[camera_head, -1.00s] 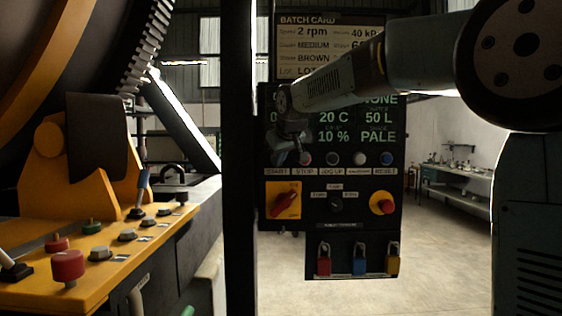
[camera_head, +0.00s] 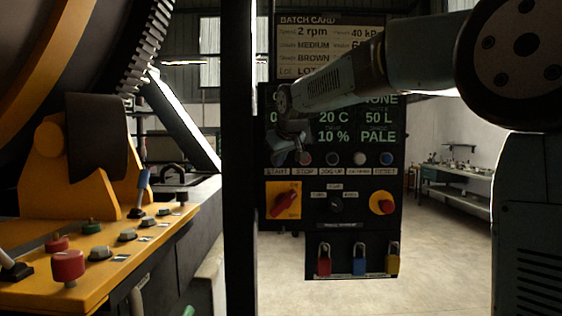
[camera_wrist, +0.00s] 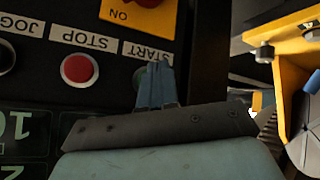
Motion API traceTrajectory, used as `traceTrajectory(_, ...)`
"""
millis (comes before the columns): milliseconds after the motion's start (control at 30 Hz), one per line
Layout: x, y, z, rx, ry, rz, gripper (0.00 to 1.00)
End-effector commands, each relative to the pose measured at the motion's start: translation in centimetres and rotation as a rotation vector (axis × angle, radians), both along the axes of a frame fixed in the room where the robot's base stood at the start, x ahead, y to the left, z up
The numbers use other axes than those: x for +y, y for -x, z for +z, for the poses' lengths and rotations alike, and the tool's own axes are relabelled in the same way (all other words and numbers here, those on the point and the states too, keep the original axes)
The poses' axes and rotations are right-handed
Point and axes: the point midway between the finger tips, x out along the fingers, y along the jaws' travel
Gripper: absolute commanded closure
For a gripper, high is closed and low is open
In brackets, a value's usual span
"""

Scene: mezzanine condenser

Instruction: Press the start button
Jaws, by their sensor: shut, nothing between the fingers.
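The control panel (camera_head: 325,222) hangs beyond my arm, with a row of buttons. The START label (camera_head: 277,171) is at the row's left end; it also shows upside down in the wrist view (camera_wrist: 147,52). My gripper (camera_head: 280,158) is shut and empty in front of the start position. In the wrist view, its fingertips (camera_wrist: 156,66) overlap the START label's lower edge. Whether they touch the button cannot be told.
The red stop button (camera_wrist: 79,68) sits beside my fingers in the wrist view. A red rotary switch (camera_head: 284,204) is below the START label. A dark post (camera_head: 239,160) stands just left of the panel. A yellow console (camera_head: 100,255) is at the left.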

Motion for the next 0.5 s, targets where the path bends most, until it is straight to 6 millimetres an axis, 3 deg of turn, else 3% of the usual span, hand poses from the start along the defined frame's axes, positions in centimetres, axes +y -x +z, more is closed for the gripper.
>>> traceTrajectory(500, -0.02, -0.82, 0.17, 0.0, 0.0, 0.0, 1.0)
